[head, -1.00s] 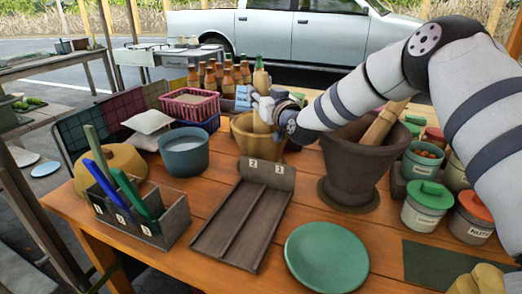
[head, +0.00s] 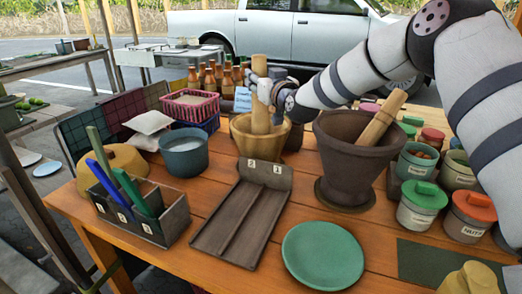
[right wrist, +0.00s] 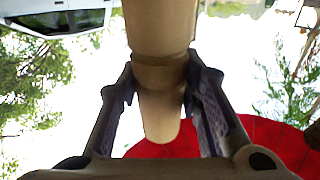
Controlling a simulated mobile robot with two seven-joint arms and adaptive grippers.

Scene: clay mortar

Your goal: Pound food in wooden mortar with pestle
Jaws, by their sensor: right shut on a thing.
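My right gripper (head: 262,88) is shut on a light wooden pestle (head: 260,118). The pestle stands upright, with its lower end inside the rim of the light wooden mortar (head: 254,147) at the back middle of the table. The mortar's inside is largely hidden, so I cannot see any food or whether the pestle touches the bottom. In the right wrist view the pestle (right wrist: 160,75) runs between both fingers. My left gripper is not in view.
A big dark clay mortar (head: 345,170) with its own pestle (head: 383,118) stands close right, under my right arm. A divided tray (head: 240,222), green plate (head: 323,257), blue-grey pot (head: 184,155) and utensil box (head: 150,222) surround the front. Lidded jars (head: 422,207) stand at right.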

